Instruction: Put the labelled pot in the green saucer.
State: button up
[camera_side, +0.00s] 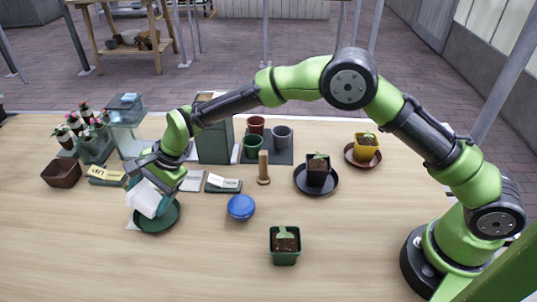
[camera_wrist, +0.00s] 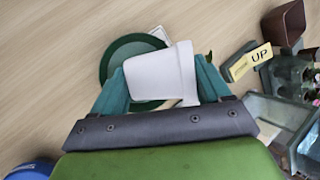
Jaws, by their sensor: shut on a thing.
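A white pot (camera_side: 148,199) is held in my gripper (camera_side: 158,182), tilted, over the green saucer (camera_side: 158,217) at the left of the table. In the wrist view the white pot (camera_wrist: 158,72) sits between the two teal fingers of my gripper (camera_wrist: 162,82), which are shut on it. The green saucer (camera_wrist: 124,47) shows behind and to the left of the pot there. I cannot tell whether the pot touches the saucer. No label is readable on the pot's visible side. A white card (camera_wrist: 159,34) lies partly under the saucer's edge.
A blue bowl (camera_side: 241,207) and a green pot with a seedling (camera_side: 285,246) stand right of the saucer. A brown container (camera_side: 61,174) and a yellow sign (camera_side: 106,175) lie to its left. The front left of the table is clear.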

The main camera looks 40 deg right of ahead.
aim_at(151, 195)
notch_tip(151, 195, up, 8)
jog(key=shift+f, duration=0.1)
jog(key=shift+r+n, duration=0.3)
jog(key=shift+s+d+n+g, duration=0.1)
jog(key=shift+s+n+g, duration=0.2)
jog(key=shift+n, duration=0.1)
jog(key=s+d+r+n+g, duration=0.2)
jog(key=s+d+n, duration=0.25)
jog(key=d, duration=0.75)
jog(key=s+d+r+n+g, duration=0.25)
jog(key=s+d, duration=0.25)
jog(key=d, duration=0.7)
jog(key=s+d+r+n+g, duration=0.15)
jog(key=s+d+n, duration=0.3)
jog(key=d, duration=0.75)
jog(key=w+a+f+m+t, duration=0.1)
jog(key=w+a+f+m, duration=0.15)
jog(key=a, duration=0.65)
jog(key=w+a+f+m+t, duration=0.2)
jog(key=w+a+m, duration=0.1)
jog(key=a, duration=0.5)
jog(key=w+a+f+m+t, duration=0.1)
jog(key=w+a+f+m, duration=0.15)
jog(key=a, duration=0.65)
jog(key=shift+y, duration=0.3)
jog(key=f, duration=0.6)
jog(key=w+f, duration=0.1)
jog(key=f, duration=0.2)
